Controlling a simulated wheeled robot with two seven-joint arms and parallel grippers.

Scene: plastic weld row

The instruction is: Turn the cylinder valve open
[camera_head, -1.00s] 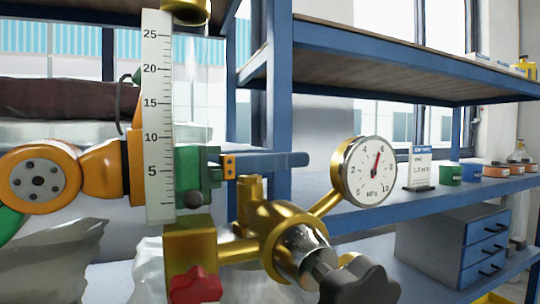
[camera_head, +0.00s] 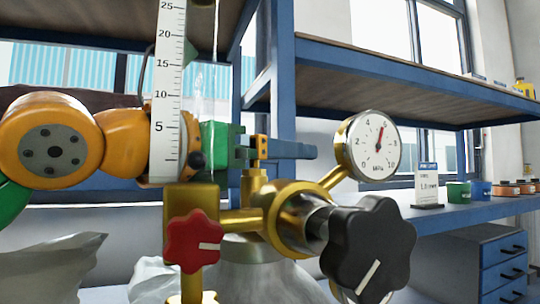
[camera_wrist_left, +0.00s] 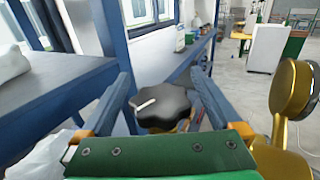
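A brass regulator (camera_head: 282,216) with a round gauge (camera_head: 374,144) sits above a grey cylinder (camera_head: 262,277). A large black knob (camera_head: 368,245) with a white mark and a red knob (camera_head: 194,240) face me. My left gripper (camera_head: 312,150) reaches right, level, behind the brass fittings. In the left wrist view, its blue fingers (camera_wrist_left: 160,80) are spread open. A black lobed knob (camera_wrist_left: 162,106) with a white mark lies between them, with no clear contact. I cannot tell whether it is the head view's black knob. My right gripper is not in view.
A clear flow tube with a white scale (camera_head: 168,90) stands in front of my left wrist. Brass gauge parts (camera_wrist_left: 293,95) stand close right of the gripper in the wrist view. Blue shelving (camera_head: 283,110) stands behind. A shelf at right holds several jars and a small sign (camera_head: 427,186).

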